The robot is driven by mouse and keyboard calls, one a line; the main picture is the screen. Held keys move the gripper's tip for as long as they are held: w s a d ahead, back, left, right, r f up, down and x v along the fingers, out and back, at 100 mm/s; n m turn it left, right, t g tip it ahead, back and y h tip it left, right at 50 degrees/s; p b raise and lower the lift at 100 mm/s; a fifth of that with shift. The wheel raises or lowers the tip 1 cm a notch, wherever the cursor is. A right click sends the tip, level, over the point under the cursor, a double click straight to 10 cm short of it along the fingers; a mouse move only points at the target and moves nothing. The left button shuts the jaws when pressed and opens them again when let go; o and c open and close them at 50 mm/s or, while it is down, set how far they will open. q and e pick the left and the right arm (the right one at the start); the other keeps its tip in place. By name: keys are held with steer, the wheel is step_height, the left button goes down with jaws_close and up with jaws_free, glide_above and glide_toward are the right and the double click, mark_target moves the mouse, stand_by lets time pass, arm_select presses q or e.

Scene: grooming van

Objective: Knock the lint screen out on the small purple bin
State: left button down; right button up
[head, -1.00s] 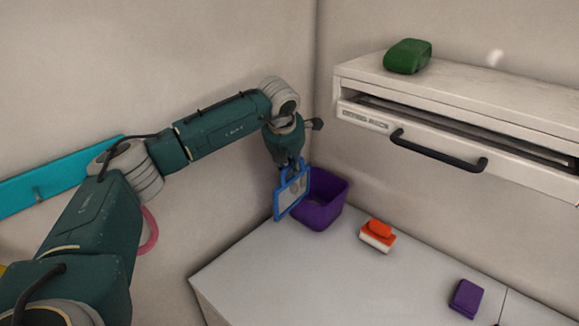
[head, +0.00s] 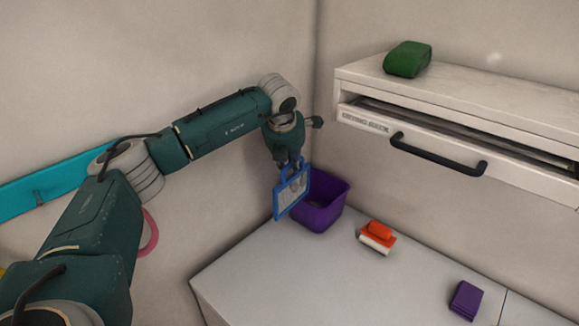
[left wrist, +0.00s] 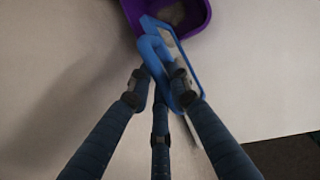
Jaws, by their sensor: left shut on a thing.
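The lint screen (head: 291,194) is a blue-framed panel with a grey mesh and a blue handle loop. My left gripper (head: 290,166) is shut on its handle and holds it hanging, tilted, at the left side of the small purple bin (head: 325,213). The bin stands on the counter in the corner, with something grey inside. In the left wrist view, my left gripper's fingers (left wrist: 158,90) close around the blue handle of the screen (left wrist: 163,45), which overlaps the rim of the bin (left wrist: 200,24). I cannot tell whether screen and bin touch. My right gripper is not in view.
An orange-and-white brush or sponge (head: 377,236) and a purple block (head: 466,299) lie on the grey counter (head: 300,270). A white drawer unit with a black handle (head: 438,154) hangs on the right, a green object (head: 408,59) on top. The front counter is clear.

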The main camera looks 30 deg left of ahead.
arm_select(q)
steer(key=shift+s+f+b, duration=0.1)
steer(key=shift+f+b, duration=0.6)
stand_by(2.0)
steer(key=shift+r, duration=0.1)
steer(key=shift+r+p, duration=0.5)
steer(key=shift+r, duration=0.2)
steer(key=shift+r+p, duration=1.2)
steer(key=shift+r, duration=1.1)
